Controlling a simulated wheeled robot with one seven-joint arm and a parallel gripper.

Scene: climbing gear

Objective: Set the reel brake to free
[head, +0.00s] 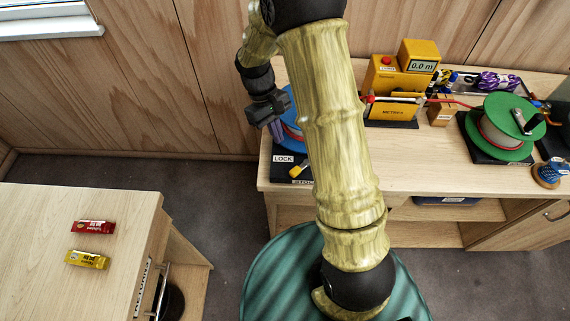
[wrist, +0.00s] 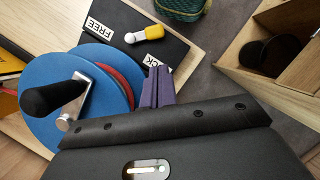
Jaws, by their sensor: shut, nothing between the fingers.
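A blue reel (wrist: 98,92) with red line and a black crank handle (wrist: 50,97) stands on a black base (wrist: 175,52). The base carries a FREE label (wrist: 99,29) and a LOCK label (wrist: 150,62), the latter partly covered by my fingers. The brake lever (wrist: 153,32) has a yellow grip and a white pivot end; its grip points away from FREE, on the LOCK side. In the head view my arm hides much of the reel (head: 293,132); the lever (head: 298,170) shows by its base. My gripper (wrist: 158,72) is shut and empty, beside the reel, apart from the lever.
Two bars lie on the left table (head: 40,220). A dark green woven item (wrist: 182,8) lies beyond the base.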

